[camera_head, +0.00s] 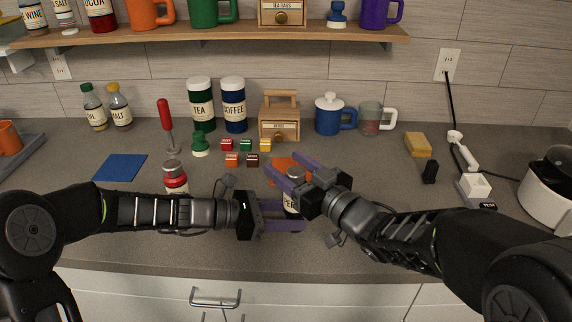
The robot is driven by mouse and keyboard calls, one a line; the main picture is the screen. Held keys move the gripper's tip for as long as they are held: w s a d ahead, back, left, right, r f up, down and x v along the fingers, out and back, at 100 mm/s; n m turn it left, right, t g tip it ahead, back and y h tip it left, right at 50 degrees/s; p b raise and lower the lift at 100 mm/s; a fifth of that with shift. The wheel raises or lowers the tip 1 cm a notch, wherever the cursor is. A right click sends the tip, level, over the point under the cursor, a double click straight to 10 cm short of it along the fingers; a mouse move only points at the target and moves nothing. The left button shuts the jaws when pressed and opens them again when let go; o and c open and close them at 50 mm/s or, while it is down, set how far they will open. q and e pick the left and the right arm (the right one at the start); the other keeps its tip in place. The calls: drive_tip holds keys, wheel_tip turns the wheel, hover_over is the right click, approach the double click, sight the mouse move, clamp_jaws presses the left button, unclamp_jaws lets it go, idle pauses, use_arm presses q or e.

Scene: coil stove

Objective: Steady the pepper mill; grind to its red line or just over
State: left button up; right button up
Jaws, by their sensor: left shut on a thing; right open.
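The pepper mill (291,205) stands on the counter in the centre of the head view, with a pale label partly showing and a grey top. My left gripper (302,215) comes in from the left, low down, and its purple fingers are shut on the mill's body. My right gripper (282,163) is open above it, with its purple fingers on either side of the mill's top and apart. The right gripper's body hides part of the mill. I cannot make out a red line on the mill.
Several small coloured boxes (246,145), a wooden drawer box (280,126), a blue lidded mug (328,115) and a clear cup (370,119) stand farther back.

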drive_tip(key=shift+w+a, duration=0.3)
clamp_jaws()
idle(0.6)
